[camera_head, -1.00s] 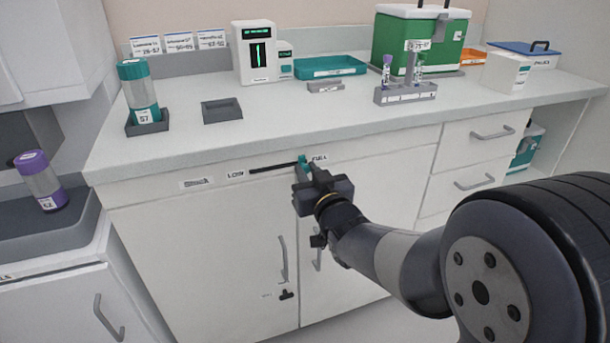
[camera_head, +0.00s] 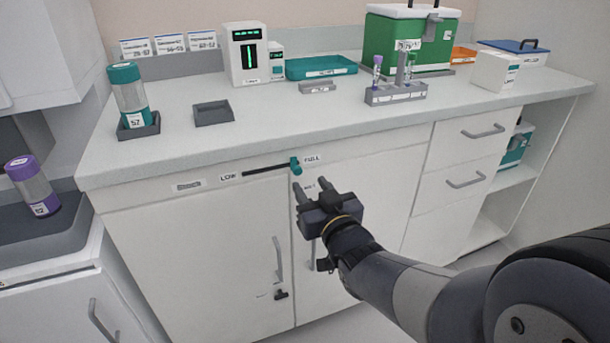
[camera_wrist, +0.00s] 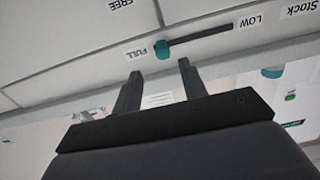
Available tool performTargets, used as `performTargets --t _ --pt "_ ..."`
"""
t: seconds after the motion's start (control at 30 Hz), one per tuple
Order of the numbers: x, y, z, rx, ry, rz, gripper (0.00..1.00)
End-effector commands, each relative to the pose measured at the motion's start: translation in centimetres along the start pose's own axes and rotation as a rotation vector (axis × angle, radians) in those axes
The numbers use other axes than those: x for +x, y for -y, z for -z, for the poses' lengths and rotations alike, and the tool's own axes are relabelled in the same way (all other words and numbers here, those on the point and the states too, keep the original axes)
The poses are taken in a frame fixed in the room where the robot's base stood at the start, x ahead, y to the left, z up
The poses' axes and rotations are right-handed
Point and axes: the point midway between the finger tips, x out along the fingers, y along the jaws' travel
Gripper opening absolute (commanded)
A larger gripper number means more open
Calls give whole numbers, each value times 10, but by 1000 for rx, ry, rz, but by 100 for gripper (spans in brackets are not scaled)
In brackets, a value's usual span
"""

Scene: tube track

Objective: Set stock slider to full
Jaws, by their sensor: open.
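The stock slider's teal knob (camera_head: 296,165) sits at the right end of its dark slot (camera_head: 268,171), beside the FULL label (camera_head: 312,159). The LOW label (camera_head: 228,177) is at the slot's left end, with the Stock label (camera_head: 188,185) further left. My gripper (camera_head: 310,187) is open and empty, just below and in front of the knob, apart from it. In the wrist view the picture is upside down: the knob (camera_wrist: 162,49) is at the FULL end, beyond my two spread fingers (camera_wrist: 158,80).
Cabinet doors with handles (camera_head: 278,260) lie below the slider, and drawers (camera_head: 470,155) to the right. The counter above (camera_head: 250,120) carries a teal-capped tube (camera_head: 130,95), a teal tray (camera_head: 320,67) and a green box (camera_head: 408,42).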

Motion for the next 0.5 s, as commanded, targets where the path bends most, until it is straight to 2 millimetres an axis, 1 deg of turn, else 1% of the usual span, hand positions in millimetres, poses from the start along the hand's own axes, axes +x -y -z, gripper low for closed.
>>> performTargets --t 0.03,0.1,0.2,0.33,0.5 --pt "-10 -1 2 0 -1 -3 41" --pt "-22 -1 2 -1 -2 -2 41" --pt "-35 -1 2 0 -2 -2 41" --pt "-45 -1 1 0 -1 -2 41" --pt "-49 0 0 0 0 -1 41"
